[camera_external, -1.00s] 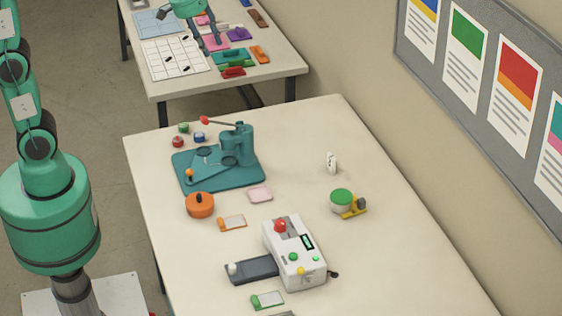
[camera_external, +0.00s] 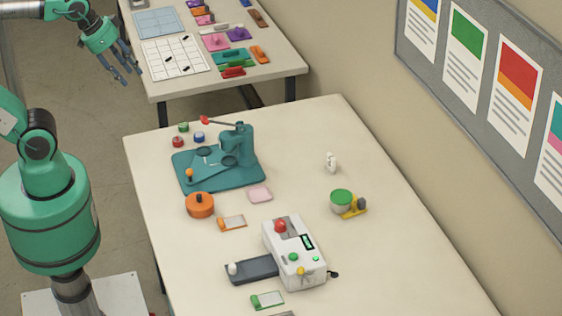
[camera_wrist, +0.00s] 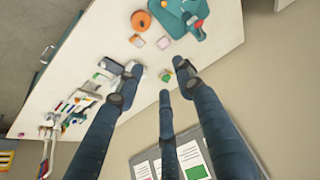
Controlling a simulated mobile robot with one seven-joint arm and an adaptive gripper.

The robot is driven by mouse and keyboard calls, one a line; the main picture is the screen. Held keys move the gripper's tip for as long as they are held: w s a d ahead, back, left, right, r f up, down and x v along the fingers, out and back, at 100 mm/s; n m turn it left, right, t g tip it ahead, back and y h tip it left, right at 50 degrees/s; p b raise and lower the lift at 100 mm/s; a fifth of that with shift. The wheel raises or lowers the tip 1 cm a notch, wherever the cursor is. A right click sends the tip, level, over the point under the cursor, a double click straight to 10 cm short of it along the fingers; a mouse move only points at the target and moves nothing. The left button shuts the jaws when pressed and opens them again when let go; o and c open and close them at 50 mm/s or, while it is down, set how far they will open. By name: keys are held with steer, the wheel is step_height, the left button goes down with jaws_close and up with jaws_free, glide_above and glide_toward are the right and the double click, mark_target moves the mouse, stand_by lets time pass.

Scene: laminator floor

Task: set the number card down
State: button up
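My gripper (camera_external: 124,74) is in the air left of the back table, beside its left edge. Its fingers are spread. The wrist view also shows the gripper (camera_wrist: 158,82) with its three fingers apart and nothing held between them. A white grid sheet (camera_external: 175,58) with several small black marks lies on the back table. Several coloured pieces, including a purple one (camera_external: 239,34) and a pink one (camera_external: 215,42), lie to its right. No numbers can be read, so I cannot tell which piece is the number card.
The front table (camera_external: 400,270) holds a teal press (camera_external: 237,145), an orange pot (camera_external: 200,205), a white machine (camera_external: 293,255) with a red knob, and a green-topped container (camera_external: 341,202). A blue mat (camera_external: 158,22) lies behind the grid sheet. Open floor lies left of the tables.

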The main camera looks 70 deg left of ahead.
steer(key=shift+s+f+m, duration=0.3)
steer(key=shift+s+f, duration=0.3)
steer(key=shift+s, duration=0.35)
steer(key=shift+f, duration=0.1)
step_height(320, 180, down, 6)
steer(key=b, duration=0.6)
stand_by(0.7)
